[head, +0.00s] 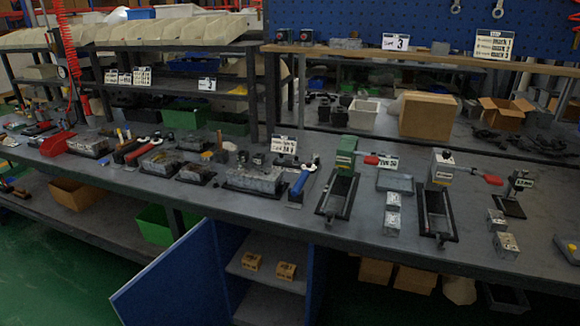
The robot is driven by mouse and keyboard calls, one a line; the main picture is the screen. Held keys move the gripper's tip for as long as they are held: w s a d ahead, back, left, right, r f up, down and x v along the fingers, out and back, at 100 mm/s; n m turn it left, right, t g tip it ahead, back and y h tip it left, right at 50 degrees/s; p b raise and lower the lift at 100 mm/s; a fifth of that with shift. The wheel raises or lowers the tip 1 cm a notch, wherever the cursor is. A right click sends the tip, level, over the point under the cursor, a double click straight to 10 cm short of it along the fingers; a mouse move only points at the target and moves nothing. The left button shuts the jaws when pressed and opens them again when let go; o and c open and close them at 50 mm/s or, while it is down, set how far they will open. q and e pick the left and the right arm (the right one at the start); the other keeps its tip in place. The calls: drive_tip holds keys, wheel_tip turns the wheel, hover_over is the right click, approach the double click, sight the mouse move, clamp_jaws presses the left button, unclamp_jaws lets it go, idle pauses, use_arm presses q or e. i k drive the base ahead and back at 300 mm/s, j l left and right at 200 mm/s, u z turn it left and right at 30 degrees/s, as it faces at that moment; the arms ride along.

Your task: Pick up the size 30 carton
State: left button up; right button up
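Two small brown cartons stand side by side on the upper shelf (270,277) of the open blue cabinet under the workbench. The left carton (251,261) is a little apart from the right carton (286,271). Both carry dark print that is too small to read, so I cannot tell which is size 30. Neither of my grippers shows in the head view.
The blue cabinet door (168,284) stands open to the left. The grey workbench (352,241) above holds valve blocks, tools and vises. A green bin (153,225) is left of the cabinet; brown boxes (376,271) sit low to its right.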

sight(251, 262)
drive_tip(key=j+z, duration=0.1)
drive_tip(key=z, duration=0.35)
drive_tip(key=j+z, duration=0.3)
drive_tip(key=j, duration=0.25)
drive_tip(key=j+z, duration=0.3)
drive_tip(key=j, duration=0.3)
drive_tip(key=k+j+z, duration=0.15)
drive_tip(key=j+z, duration=0.15)
drive_tip(key=j, duration=0.25)
drive_tip(key=k+j, duration=0.1)
drive_tip(key=j, duration=0.35)
drive_tip(key=k+j, duration=0.1)
drive_tip(key=j, duration=0.3)
drive_tip(key=k+j+z, duration=0.1)
drive_tip(key=j, duration=0.35)
drive_tip(key=k+j, duration=0.15)
drive_tip(key=j, duration=0.25)
drive_tip(key=k+j, duration=0.1)
drive_tip(key=j, duration=0.35)
drive_tip(key=k+j+z, duration=0.1)
drive_tip(key=j, duration=0.3)
drive_tip(key=k+l, duration=0.15)
drive_tip(key=k, duration=0.05)
